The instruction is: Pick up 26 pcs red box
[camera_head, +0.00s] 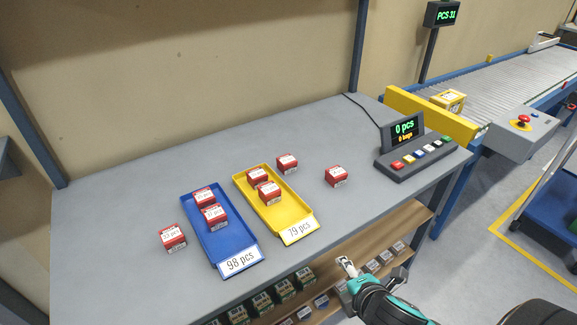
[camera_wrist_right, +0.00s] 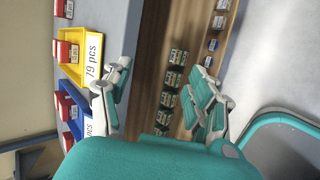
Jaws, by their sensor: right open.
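Several red-and-white boxes are on the grey table. One stands left of the blue tray (camera_head: 232,245), a box (camera_head: 172,237) whose label looks like 22 or 33 pcs. Two boxes (camera_head: 204,197) are in the blue tray, marked 98 pcs. Two boxes (camera_head: 269,191) are in the yellow tray (camera_head: 284,222), marked 79 pcs. One box (camera_head: 287,163) sits just beyond the yellow tray and one box (camera_head: 336,176) stands alone to the right. I cannot tell which reads 26 pcs. My right gripper (camera_head: 372,271) is open and empty, off the table's front edge; it also shows in the wrist view (camera_wrist_right: 158,95).
A counter panel (camera_head: 407,135) reading 0 pcs, with coloured buttons, stands at the table's right end. A conveyor (camera_head: 500,78) carries a yellow item beyond it. A wooden shelf (camera_head: 375,245) under the table holds several small boxes. The table around the lone right box is clear.

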